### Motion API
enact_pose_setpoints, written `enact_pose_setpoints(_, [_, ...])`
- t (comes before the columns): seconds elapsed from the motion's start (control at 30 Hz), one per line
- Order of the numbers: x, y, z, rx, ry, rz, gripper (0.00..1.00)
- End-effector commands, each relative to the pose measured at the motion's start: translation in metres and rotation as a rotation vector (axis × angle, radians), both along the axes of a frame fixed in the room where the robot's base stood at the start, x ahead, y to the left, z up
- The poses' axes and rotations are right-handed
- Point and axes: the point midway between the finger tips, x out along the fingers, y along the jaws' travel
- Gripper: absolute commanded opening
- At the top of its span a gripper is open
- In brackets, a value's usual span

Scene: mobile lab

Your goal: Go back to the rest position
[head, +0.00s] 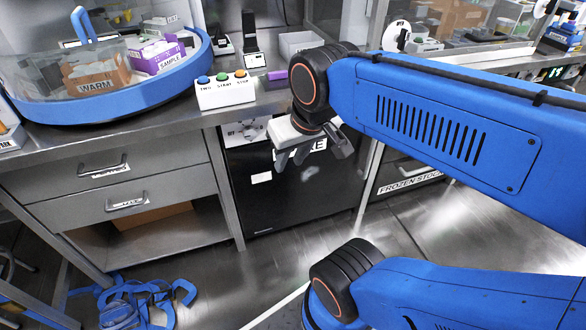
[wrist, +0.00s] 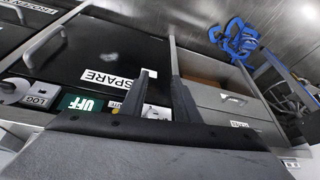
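My gripper (head: 312,156) hangs in front of the black cabinet door (head: 262,190) under the bench, below the counter edge. In the wrist view, the two dark fingers of my gripper (wrist: 164,75) stand apart with nothing between them, so it is open and empty. My blue arm reaches in from the right and bends down at the wrist. The rest position is not marked in either view.
A white button box (head: 225,91) stands near the counter's front edge, close to my wrist. A round blue-rimmed station (head: 112,112) holds bins labelled WARM and SAMPLE. Steel drawers (head: 125,187) are on the left. Blue straps (head: 140,304) lie on the floor.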

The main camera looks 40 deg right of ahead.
Motion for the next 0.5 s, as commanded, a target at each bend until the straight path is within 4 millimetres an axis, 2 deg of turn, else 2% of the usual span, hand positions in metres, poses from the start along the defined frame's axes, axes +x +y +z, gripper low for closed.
enact_pose_setpoints(0.07, [-0.010, 0.002, -0.011, -0.019, -0.012, 0.053, 0.29])
enact_pose_setpoints(0.2, [-0.015, 0.004, -0.020, -0.035, -0.023, 0.097, 0.29])
enact_pose_setpoints(0.5, [-0.015, 0.004, -0.020, -0.037, -0.024, 0.101, 0.29])
